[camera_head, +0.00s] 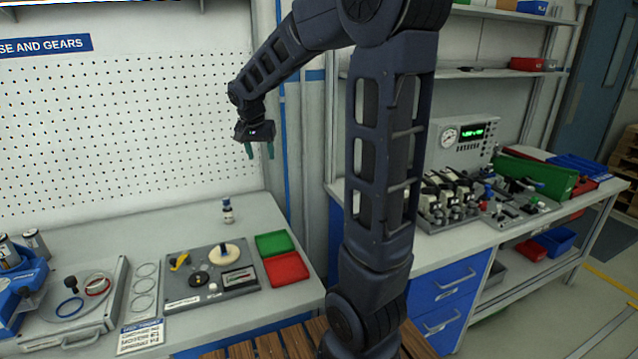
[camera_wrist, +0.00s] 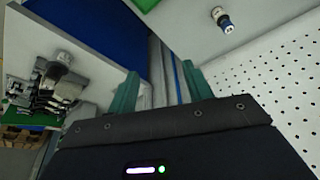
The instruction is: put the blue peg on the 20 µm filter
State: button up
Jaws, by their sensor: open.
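My gripper (camera_head: 260,151) is open and empty, high in front of the pegboard, its fingers pointing down. In the wrist view my gripper (camera_wrist: 163,88) shows two green fingers spread apart with nothing between them. On the right bench a small blue upright piece (camera_head: 487,191) stands on a fixture plate; it may be the blue peg, but it is too small to be sure. Several pale block-like units stand in a row on a rack (camera_head: 447,212) beside it. No label for a 20 µm filter is readable. My gripper is far from that bench.
The left bench holds a grey plate (camera_head: 180,291) with small parts, a green tray (camera_head: 275,243), a red tray (camera_head: 286,269) and a small blue-banded bottle (camera_head: 227,212). On the right bench are a gauge panel (camera_head: 462,140) and a green bin (camera_head: 535,176).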

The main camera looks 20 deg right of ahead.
jog(key=s+d+n+y, duration=0.1)
jog(key=s+d, duration=0.3)
jog(key=s, duration=0.9)
jog(key=s+d+n+t+y, duration=0.1)
jog(key=s+d+n, duration=0.3)
jog(key=s, duration=1)
jog(key=shift+s+d+r, duration=0.15)
